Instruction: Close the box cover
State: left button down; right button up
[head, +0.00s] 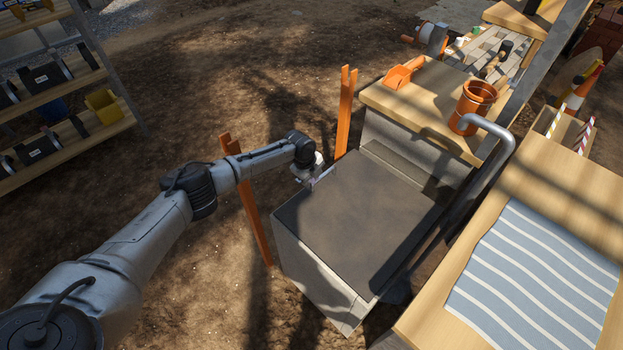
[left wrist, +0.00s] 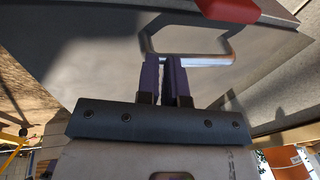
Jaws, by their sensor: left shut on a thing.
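The grey box stands on the ground in the middle of the head view, its light side wall (head: 312,282) facing the front left. Its dark grey cover (head: 365,225) lies flat or nearly flat over the top; I cannot tell whether a gap is left under it. My left gripper (head: 318,178) is at the cover's far left edge. In the left wrist view my left gripper (left wrist: 166,62) is shut on a metal loop handle (left wrist: 222,45). The fingertips hide part of the handle's bar. My right gripper is not in view.
Orange posts (head: 345,112) stand beside the box. A wooden counter with an orange pot (head: 473,105) and an orange scoop (head: 403,73) is behind it. A bent grey pipe (head: 492,165) runs along its right side, near a table with a striped cloth (head: 535,270). Bare ground lies left.

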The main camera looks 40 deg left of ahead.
pick_arm(q)
jog(key=shift+s+a+f, duration=0.1)
jog(key=shift+s+f, duration=0.1)
jog(key=shift+f, duration=0.25)
jog(key=shift+s+a+f, duration=0.1)
jog(key=shift+s+f, duration=0.1)
jog(key=shift+f, duration=0.25)
jog(key=shift+r, duration=0.15)
jog(key=shift+r+p, duration=0.3)
jog(key=shift+p, duration=0.1)
jog(key=w+a+p+v, duration=0.1)
jog(key=p+v, duration=0.6)
jog(key=v, duration=0.7)
jog(key=shift+r+p, duration=0.35)
